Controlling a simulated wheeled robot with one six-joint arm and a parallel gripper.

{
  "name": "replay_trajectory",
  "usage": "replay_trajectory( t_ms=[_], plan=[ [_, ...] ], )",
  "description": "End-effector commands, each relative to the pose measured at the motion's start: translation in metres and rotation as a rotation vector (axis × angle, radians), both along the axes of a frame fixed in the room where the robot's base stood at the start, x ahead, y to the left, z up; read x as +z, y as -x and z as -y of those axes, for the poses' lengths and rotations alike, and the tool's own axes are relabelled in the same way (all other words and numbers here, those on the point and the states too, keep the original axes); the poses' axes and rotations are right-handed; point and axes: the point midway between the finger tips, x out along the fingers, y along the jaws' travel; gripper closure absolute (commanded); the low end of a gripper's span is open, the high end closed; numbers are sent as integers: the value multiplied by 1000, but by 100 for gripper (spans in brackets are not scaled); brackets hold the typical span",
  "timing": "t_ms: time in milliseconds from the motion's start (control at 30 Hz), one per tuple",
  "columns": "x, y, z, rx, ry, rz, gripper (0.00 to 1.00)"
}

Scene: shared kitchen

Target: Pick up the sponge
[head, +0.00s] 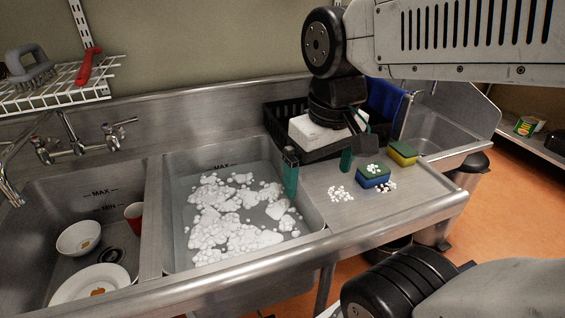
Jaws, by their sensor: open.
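A blue sponge (375,180) with a green top sits on the metal drainboard (420,190), with white foam on it and beside it. A second sponge (403,154), yellow with a green top, lies behind it to the right. My gripper (318,173) is open, with its teal-tipped fingers spread. One finger is near the right rim of the foamy basin, and the other is over the drainboard, just left of the blue sponge. Nothing shows between the fingers. I cannot tell how high they are above the surface.
A foamy water basin (180,215) lies left of the drainboard. The far-left basin holds a bowl (79,238), a plate (90,284) and a red cup (133,217). A black crate (282,125) and a blue cloth (386,100) are behind my gripper. The drainboard's front is mostly clear.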

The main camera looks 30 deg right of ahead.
Motion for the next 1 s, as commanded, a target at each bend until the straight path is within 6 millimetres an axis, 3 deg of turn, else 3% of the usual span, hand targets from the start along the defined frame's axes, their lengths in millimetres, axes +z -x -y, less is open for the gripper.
replay_trajectory(
  t_ms=[100, 200, 600, 767, 1000],
  plan=[
    [-2, 19, -18, 28, -5, 14, 2],
    [-4, 26, -23, 33, -6, 16, 2],
    [-5, 27, -18, 5, -7, 8, 0],
    [-19, 16, 10, -136, -16, -83, 0],
    [-42, -24, 96, -355, -58, -192, 0]
  ],
)
